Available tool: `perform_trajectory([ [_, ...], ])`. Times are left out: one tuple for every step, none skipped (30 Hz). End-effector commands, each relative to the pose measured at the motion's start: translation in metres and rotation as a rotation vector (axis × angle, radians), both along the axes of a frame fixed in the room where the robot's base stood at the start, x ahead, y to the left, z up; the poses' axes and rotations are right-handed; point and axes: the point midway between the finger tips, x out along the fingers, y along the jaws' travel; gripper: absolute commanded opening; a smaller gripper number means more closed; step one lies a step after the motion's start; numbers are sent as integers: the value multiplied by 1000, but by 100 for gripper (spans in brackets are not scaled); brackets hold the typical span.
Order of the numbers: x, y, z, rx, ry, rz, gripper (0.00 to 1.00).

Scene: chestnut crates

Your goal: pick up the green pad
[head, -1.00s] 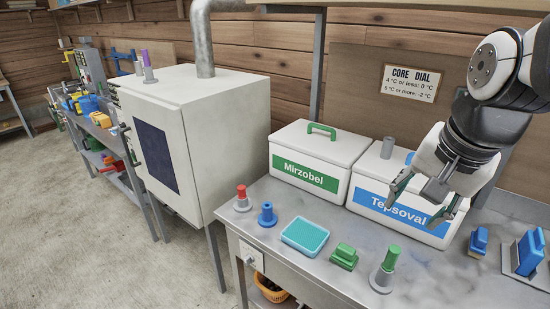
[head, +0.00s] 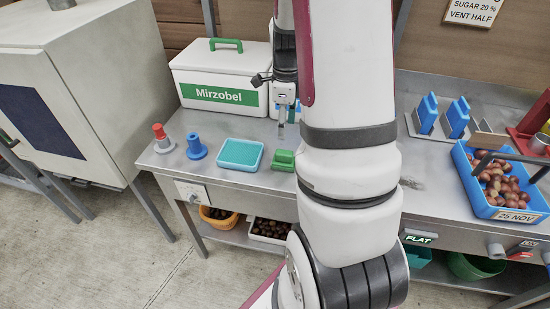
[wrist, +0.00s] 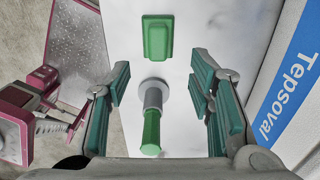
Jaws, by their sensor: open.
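A green block-shaped pad (head: 282,160) with a raised top lies on the metal table, left of my arm in the head view. In the wrist view the green pad (wrist: 157,38) is at the top centre, beyond my fingertips and apart from them. My gripper (wrist: 160,78) is open and empty, pointing down above the table. A grey piece with a green handle (wrist: 151,130) shows between the fingers, nearer the camera's lower edge; I cannot tell that it touches them. In the head view my gripper (head: 284,128) is partly hidden by my arm.
A teal pad in a pale tray (head: 240,154), a blue knobbed piece (head: 196,146) and a red-topped grey one (head: 162,138) stand left of the green pad. The Mirzobel box (head: 222,78) is behind. A blue crate of chestnuts (head: 483,206) is at right. The Tepsoval box (wrist: 296,92) borders the wrist view.

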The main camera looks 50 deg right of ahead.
Motion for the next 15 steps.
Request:
perform_trajectory([
  [-2, 1, -11, 5, 5, -1, 48],
  [-2, 1, -17, 5, 6, -1, 48],
  [-2, 1, -25, 4, 5, 0, 48],
  [-2, 1, -30, 5, 5, 1, 48],
  [-2, 1, -35, 4, 3, 1, 48],
  [-2, 1, -42, 3, 4, 0, 48],
  [-2, 1, -46, 2, 4, 1, 48],
  [-1, 1, -50, 3, 3, 2, 48],
  [-1, 1, -54, 3, 3, 3, 48],
  [-1, 1, -56, 2, 2, 3, 48],
  [-1, 1, -58, 2, 1, 3, 48],
  [-1, 1, -60, 2, 1, 3, 48],
  [-1, 1, -61, 2, 1, 3, 48],
  [-1, 1, -62, 2, 1, 3, 48],
  [-1, 1, -65, 2, 1, 3, 48],
])
